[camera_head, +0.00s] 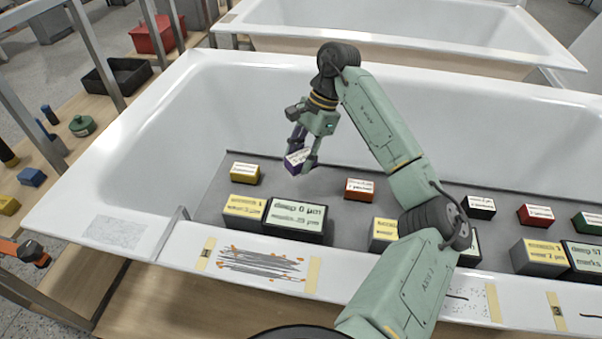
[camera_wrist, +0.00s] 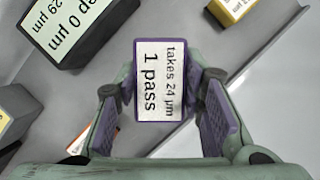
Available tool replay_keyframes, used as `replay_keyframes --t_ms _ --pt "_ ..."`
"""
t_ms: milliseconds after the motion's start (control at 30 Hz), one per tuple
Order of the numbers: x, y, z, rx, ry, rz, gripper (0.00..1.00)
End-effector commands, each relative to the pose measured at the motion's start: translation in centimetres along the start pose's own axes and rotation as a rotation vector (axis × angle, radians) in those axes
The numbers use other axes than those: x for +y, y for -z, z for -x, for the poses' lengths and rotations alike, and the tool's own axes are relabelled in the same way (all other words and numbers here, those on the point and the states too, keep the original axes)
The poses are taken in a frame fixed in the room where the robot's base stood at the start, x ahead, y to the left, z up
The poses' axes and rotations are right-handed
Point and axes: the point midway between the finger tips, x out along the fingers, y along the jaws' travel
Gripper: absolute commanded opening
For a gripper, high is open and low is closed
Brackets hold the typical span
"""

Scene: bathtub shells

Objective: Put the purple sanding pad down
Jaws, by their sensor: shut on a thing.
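The purple sanding pad (camera_head: 297,158) is held in the air between the fingers of my gripper (camera_head: 304,155), above the grey mat (camera_head: 335,215) inside the white bathtub shell. In the wrist view the pad (camera_wrist: 160,80) shows a white label reading "takes 24 µm 1 pass". The wrist view shows the fingers of my gripper (camera_wrist: 168,110) on either side of the pad's near end. The pad's underside is hidden.
A yellow pad (camera_head: 244,173) and a red pad (camera_head: 359,189) lie on the mat, with bare mat between them. A dark labelled block (camera_head: 296,217) and a yellow-labelled block (camera_head: 244,207) stand in front. Black, red and green pads lie further right.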

Motion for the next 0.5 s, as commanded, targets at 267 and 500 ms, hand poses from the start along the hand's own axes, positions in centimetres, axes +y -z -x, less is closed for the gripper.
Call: replay_keyframes --t_ms 267,500 --pt "0.0 1.3 -3.0 -0.001 0.000 0.000 0.06" --pt "0.0 2.3 -5.7 -0.003 -0.001 -0.001 0.06"
